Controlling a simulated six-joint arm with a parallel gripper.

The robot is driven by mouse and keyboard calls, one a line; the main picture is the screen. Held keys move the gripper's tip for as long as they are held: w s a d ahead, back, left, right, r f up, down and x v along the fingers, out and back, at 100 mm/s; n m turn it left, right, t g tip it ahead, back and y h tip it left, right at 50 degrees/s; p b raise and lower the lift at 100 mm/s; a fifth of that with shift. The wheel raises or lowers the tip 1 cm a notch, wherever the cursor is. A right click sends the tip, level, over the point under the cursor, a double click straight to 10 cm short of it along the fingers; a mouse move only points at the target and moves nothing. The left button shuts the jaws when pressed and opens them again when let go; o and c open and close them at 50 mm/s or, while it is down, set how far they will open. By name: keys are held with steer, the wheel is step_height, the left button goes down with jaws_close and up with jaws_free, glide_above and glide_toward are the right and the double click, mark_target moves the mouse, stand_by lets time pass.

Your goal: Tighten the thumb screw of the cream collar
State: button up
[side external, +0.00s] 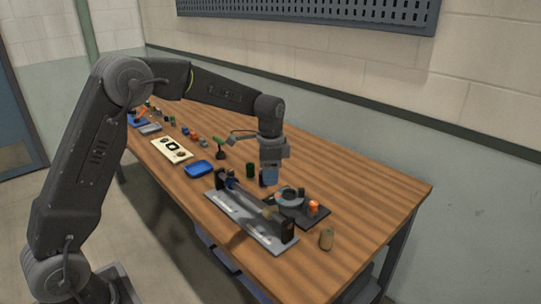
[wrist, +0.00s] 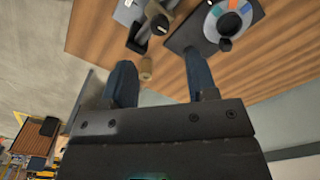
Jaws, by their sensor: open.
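In the side external view, a grey plate (side external: 222,205) with black end posts carries a long roller. A small tan-cream ring (side external: 270,212) near its right end looks like the cream collar; its thumb screw is too small to make out there. In the wrist view, the roller fixture is cut off by the top edge, and a dark round knob (wrist: 160,23) shows on it; I cannot tell whether this is the thumb screw. My gripper (side external: 269,178) points down above the table, behind the roller. Its blue fingers (wrist: 160,84) are apart with nothing between them.
A tan cylinder (side external: 326,239) stands near the front right. A blue tray (side external: 199,168), a cream panel (side external: 172,150) and several small parts lie farther left.

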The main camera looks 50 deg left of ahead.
step_height(320, 180, up, 6)
steer(key=shift+f, duration=0.2)
steer(key=s+d+r+n+t, duration=0.35)
steer(key=s+r, duration=0.45)
steer(key=s, duration=0.5)
steer(key=s+d+f+n+t, duration=0.2)
steer(key=s+n, duration=0.3)
steer(key=s, duration=1)
steer(key=shift+s+d+f, duration=0.3)
steer(key=shift+d+f, duration=0.1)
